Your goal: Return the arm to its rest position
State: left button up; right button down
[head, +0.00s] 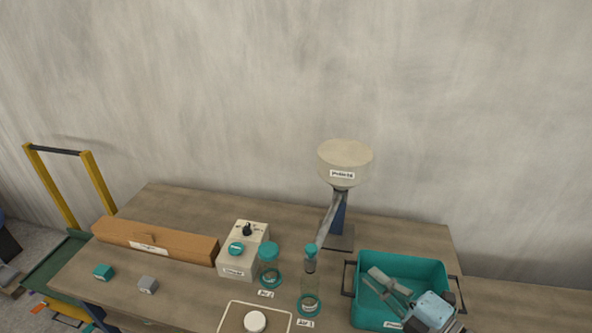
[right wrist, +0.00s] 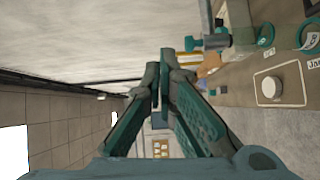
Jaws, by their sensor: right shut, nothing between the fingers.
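My right gripper (head: 382,283) is over the teal bin (head: 435,268) at the right of the table in the head view, its arm coming in from the lower right. It is shut and holds nothing. In the right wrist view its two fingers (right wrist: 158,76) come together in the middle, and the tabletop lies off to the right. My left gripper is not in view.
A cream dispenser (head: 345,160) stands at the back. Two teal-lidded jars (head: 269,252) (head: 310,265), a control box (head: 242,262) and a long brown box (head: 155,240) are left of the bin.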

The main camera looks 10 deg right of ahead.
jog(key=d+m+t+h, duration=0.3)
jog(key=d+m+h, duration=0.7)
jog(key=m, duration=0.4)
jog(key=s+d+f+m+g+h, duration=0.2)
jog(key=s+f+m+g+h, duration=0.2)
jog(key=m, duration=0.1)
jog(key=s+a+f+m+g+y, duration=0.2)
jog(key=s+a+f+g, duration=0.35)
jog(key=s, duration=0.35)
jog(key=s+a+f+m+g+y, duration=0.1)
jog(key=s+a+f+g, duration=0.4)
jog(key=s, duration=0.4)
jog(key=s+d+f+g, duration=0.1)
jog(key=d+f, duration=0.1)
jog(key=f, duration=0.9)
jog(key=s+d+f, duration=0.1)
jog(key=d+f, duration=0.1)
jog(key=f, duration=1)
jog(key=s+f+m+g, duration=0.1)
jog(key=s+f, duration=1)
jog(key=s, duration=0.2)
jog(key=shift+d+b, duration=0.15)
jog(key=shift+b, duration=0.25)
